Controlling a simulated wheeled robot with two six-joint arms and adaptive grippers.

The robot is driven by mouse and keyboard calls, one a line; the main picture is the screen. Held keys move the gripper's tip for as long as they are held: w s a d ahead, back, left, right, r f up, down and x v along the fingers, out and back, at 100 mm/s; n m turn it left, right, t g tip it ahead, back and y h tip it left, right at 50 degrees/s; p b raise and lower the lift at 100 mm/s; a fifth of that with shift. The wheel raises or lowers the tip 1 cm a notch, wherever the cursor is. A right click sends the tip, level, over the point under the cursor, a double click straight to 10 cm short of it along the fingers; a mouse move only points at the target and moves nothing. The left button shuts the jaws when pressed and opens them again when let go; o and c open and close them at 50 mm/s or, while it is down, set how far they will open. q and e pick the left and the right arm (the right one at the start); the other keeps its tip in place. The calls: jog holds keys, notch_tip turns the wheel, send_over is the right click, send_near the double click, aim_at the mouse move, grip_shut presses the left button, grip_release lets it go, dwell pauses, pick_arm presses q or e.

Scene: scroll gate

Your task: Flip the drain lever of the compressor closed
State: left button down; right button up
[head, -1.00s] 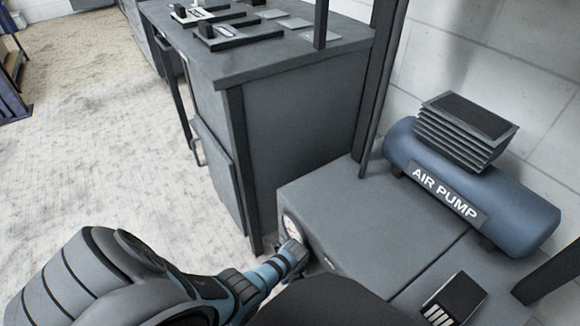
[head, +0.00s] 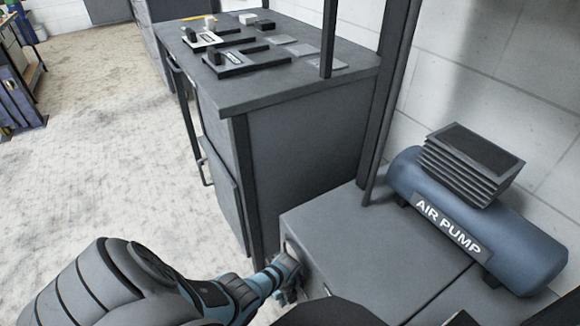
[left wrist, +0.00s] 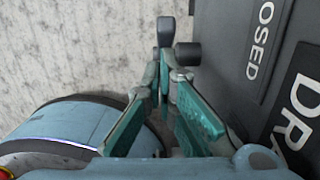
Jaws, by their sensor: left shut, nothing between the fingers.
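The compressor, a blue tank labelled AIR PUMP (head: 410,172) with a dark finned block on top, sits on a grey cabinet (head: 335,232) at the right of the head view. My left gripper (head: 291,265) is beside the cabinet's front face. In the left wrist view its teal fingers (left wrist: 163,68) are shut and empty. Just beyond the fingertips is a dark lever-like part (left wrist: 165,32) with a rounded dark piece (left wrist: 188,54) beside it; I cannot tell whether the fingers touch it. A CLOSED label (left wrist: 260,40) and a partly cut-off DRA... label (left wrist: 300,112) are on the dark panel to the right.
A taller grey workbench (head: 300,100) with small switch-like plates (head: 245,62) stands behind the cabinet. A dark post (head: 385,90) rises between them. The pale floor (head: 120,160) at left is open. A white block wall (head: 480,80) is behind the compressor.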

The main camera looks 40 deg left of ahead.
pick_arm(q)
jog(key=shift+w+a+f, duration=0.1)
jog(key=shift+w+a, duration=0.05)
jog(key=shift+a, duration=0.5)
pick_arm(e)
jog(key=shift+w+a, duration=0.15)
jog(key=shift+w, duration=0.1)
pick_arm(q)
jog(key=shift+a, duration=0.15)
pick_arm(e)
jog(key=shift+w, duration=0.15)
pick_arm(q)
jog(key=shift+w, duration=0.1)
